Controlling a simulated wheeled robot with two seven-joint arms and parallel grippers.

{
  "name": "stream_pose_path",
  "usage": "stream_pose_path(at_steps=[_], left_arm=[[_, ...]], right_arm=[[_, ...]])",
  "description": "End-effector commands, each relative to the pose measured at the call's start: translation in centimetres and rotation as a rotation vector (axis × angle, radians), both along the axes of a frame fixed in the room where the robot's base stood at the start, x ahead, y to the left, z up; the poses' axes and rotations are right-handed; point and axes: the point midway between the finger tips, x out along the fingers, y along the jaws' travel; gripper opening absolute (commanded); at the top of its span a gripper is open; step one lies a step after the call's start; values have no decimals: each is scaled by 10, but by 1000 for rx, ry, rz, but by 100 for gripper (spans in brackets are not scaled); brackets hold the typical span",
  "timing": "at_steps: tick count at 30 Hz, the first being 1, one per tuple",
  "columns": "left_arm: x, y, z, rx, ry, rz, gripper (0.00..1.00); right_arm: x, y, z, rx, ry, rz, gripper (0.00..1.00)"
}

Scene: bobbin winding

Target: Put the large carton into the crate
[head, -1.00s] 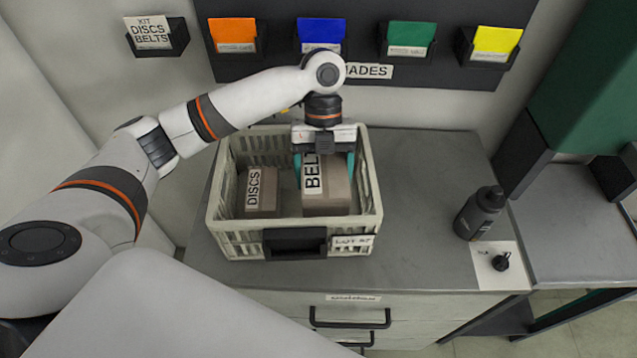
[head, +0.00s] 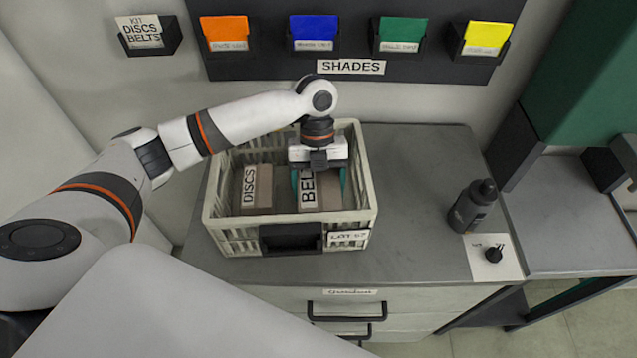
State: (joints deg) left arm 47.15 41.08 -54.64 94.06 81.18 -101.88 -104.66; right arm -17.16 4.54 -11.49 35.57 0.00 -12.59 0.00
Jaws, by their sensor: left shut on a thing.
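The large carton (head: 328,196), brown with a white label reading BEL, is inside the crate (head: 218,238), in its right half. My left gripper (head: 319,180) points down from above and is shut on the large carton, with a teal finger on each side of it. The gripper body hides the carton's rear top. Whether the carton rests on the crate floor cannot be told. A smaller carton (head: 257,190) labelled DISCS stands in the crate's left half. My right gripper is not in view.
The crate stands on a grey cabinet top (head: 420,215). A dark bottle (head: 473,206) and a small black cap (head: 493,254) on a white card are to the right. Colored card holders (head: 317,34) hang on the wall behind. The top between crate and bottle is clear.

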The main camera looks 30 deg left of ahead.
Motion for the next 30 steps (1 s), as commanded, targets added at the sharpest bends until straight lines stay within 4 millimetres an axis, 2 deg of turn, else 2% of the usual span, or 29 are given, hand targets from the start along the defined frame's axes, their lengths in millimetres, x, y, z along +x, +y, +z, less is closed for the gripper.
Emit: stream_pose_path(at_steps=[2, 3, 6, 7, 17, 20, 23, 30], left_arm=[[0, 0, -2, -1, -1, -1, 42], [0, 0, -3, -1, 1, 0, 80], [0, 0, -3, -1, 1, 0, 97], [0, 0, -3, 0, 1, 0, 99], [0, 0, 2, 0, 0, 0, 99], [1, 0, 13, 1, -1, 0, 99], [8, 4, 26, 0, -4, 1, 99], [26, 14, 78, -2, -5, 1, 99]], right_arm=[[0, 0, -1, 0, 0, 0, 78], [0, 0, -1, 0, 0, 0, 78], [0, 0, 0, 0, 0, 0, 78], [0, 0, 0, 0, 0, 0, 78], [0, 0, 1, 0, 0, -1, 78], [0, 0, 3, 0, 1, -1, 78], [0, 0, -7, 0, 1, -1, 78], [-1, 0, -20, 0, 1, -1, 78]])
